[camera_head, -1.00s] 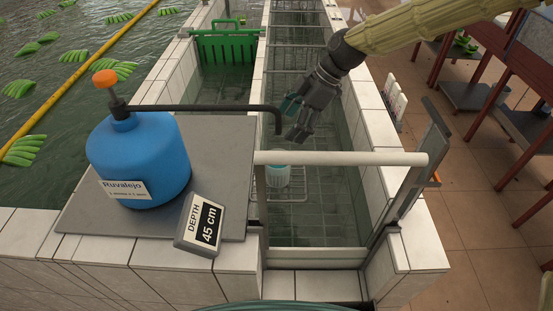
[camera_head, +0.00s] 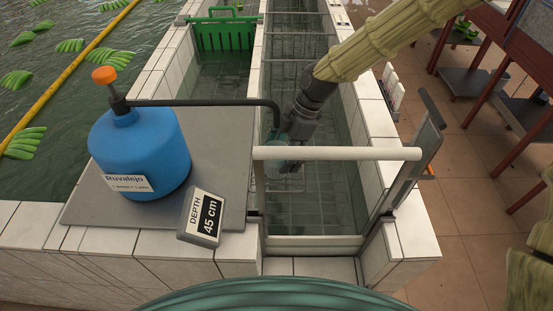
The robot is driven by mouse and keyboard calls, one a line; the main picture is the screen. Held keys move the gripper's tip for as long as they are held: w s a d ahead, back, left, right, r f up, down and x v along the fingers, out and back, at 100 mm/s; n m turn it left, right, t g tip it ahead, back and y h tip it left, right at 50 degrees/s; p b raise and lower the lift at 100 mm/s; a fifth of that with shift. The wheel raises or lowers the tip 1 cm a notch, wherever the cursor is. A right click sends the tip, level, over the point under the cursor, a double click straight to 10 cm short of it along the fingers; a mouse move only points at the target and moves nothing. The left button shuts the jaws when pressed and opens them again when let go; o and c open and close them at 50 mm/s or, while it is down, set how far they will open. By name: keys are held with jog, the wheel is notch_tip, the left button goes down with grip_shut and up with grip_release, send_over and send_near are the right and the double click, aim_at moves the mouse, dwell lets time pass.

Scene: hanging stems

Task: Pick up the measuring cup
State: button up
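The measuring cup (camera_head: 275,170) is a small, pale, translucent vessel low in the narrow water channel, just beyond the white rail. The rail crosses in front of its upper part. My gripper (camera_head: 284,142) points down into the channel right above the cup, beside the end of the black spout. Its fingertips are small and partly hidden by the rail, so I cannot tell whether they touch the cup or how far apart they are.
The white rail (camera_head: 335,153) spans the channel close to my gripper. A black spout (camera_head: 215,102) reaches over from the blue tank (camera_head: 140,158). A depth sign (camera_head: 203,216) stands on the grey slab. Tiled walls line the channel.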

jog(key=shift+p+x, duration=0.4)
jog(key=shift+x, duration=1.25)
jog(key=shift+s, duration=0.1)
jog(key=c, duration=0.9)
jog(key=shift+c, duration=0.2)
jog(key=shift+b, duration=0.6)
jog(key=d+b, duration=0.4)
jog(key=d, duration=1.4)
